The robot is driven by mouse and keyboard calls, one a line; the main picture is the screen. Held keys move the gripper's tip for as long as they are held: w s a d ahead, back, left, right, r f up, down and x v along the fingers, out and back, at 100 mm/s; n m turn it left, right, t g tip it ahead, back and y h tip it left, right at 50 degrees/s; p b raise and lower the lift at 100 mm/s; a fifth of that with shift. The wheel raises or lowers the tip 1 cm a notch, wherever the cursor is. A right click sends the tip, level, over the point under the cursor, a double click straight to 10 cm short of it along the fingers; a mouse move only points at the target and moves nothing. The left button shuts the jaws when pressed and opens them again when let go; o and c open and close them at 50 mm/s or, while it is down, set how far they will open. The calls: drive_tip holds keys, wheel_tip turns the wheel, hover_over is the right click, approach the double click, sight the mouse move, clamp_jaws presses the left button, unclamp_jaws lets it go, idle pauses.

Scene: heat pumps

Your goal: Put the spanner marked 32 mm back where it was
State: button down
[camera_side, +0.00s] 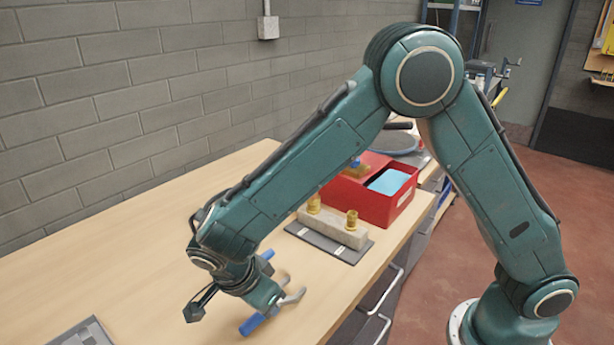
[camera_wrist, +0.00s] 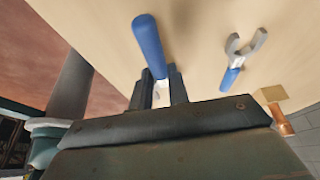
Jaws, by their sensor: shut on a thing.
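My gripper (camera_side: 274,304) is low over the wooden table and shut on a spanner with a blue handle (camera_side: 252,325). The wrist view shows that blue handle (camera_wrist: 148,45) sticking out past my jaws (camera_wrist: 160,92), which grip its steel shank. The wrist view hides the head behind the gripper. A second spanner (camera_wrist: 232,76) lies apart to the right in the wrist view, its grey open jaw pointing up the picture. A blue piece (camera_side: 265,256) shows behind my wrist in the side view. No size marking is readable, and I cannot tell whether the held spanner touches the table.
A pale block with brass fittings (camera_side: 333,228) stands on a dark plate beyond my gripper. A red box (camera_side: 370,202) with a blue item inside is behind it. A grey tray or plate (camera_side: 83,335) is at the lower left.

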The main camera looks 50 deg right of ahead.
drive_tip(key=shift+f, duration=0.85)
drive_tip(key=shift+f, duration=0.1)
drive_tip(key=c, duration=1.3)
unclamp_jaws()
drive_tip(key=shift+c, duration=0.2)
drive_tip(key=v, duration=1.2)
